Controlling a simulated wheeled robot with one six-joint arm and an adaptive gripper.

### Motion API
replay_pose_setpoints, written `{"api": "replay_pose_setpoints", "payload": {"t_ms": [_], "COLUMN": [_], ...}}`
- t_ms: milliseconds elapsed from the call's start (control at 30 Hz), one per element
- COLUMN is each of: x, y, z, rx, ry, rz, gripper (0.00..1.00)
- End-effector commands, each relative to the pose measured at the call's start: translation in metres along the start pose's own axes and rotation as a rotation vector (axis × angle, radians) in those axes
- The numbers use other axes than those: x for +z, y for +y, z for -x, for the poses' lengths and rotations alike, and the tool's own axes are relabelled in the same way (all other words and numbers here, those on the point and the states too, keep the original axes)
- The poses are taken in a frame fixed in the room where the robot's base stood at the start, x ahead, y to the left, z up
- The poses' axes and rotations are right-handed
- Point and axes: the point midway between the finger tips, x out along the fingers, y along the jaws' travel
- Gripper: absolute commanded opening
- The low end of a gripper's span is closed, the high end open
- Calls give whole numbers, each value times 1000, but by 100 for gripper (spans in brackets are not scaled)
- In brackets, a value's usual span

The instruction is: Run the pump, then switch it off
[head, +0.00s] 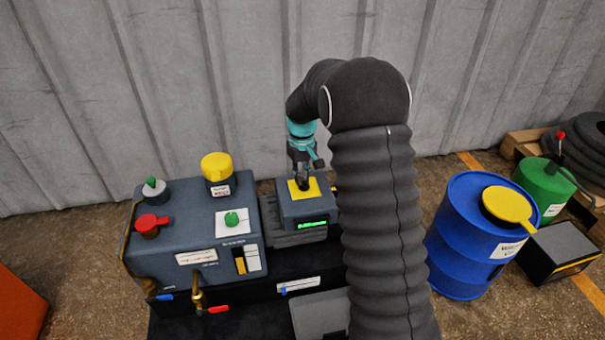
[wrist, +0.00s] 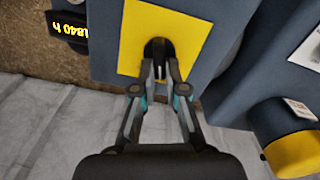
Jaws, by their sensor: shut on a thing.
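The pump is a dark blue-grey unit (head: 311,211) with a yellow plate (head: 313,188) on top and a lit green display (head: 312,224) on its front. In the wrist view the yellow plate (wrist: 196,38) carries a black knob (wrist: 158,48) at its middle. My gripper (head: 302,182) reaches down onto this plate from above. In the wrist view the fingers (wrist: 160,72) are closed together on the black knob, which they partly hide. The knob's setting cannot be read. A display with yellow digits (wrist: 68,24) shows at the upper left of the wrist view.
Left of the pump stands a larger blue-grey housing (head: 170,262) with a yellow cap (head: 216,167), a red knob (head: 151,225), green knobs and a brass valve (head: 198,299). A blue drum (head: 460,250) and green drum (head: 540,185) stand at right. A corrugated wall is behind.

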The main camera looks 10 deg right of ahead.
Motion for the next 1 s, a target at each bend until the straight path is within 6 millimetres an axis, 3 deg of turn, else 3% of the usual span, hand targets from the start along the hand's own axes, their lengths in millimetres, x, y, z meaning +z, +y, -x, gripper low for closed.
{"api": "replay_pose_setpoints", "payload": {"t_ms": [400, 967, 1000], "x": [0, 0, 0], "y": [-3, -3, -3], "z": [1, 0, 0], "rx": [0, 0, 0], "ry": [1, 2, 2], "rz": [198, 230, 230], "gripper": [0, 0, 16]}}
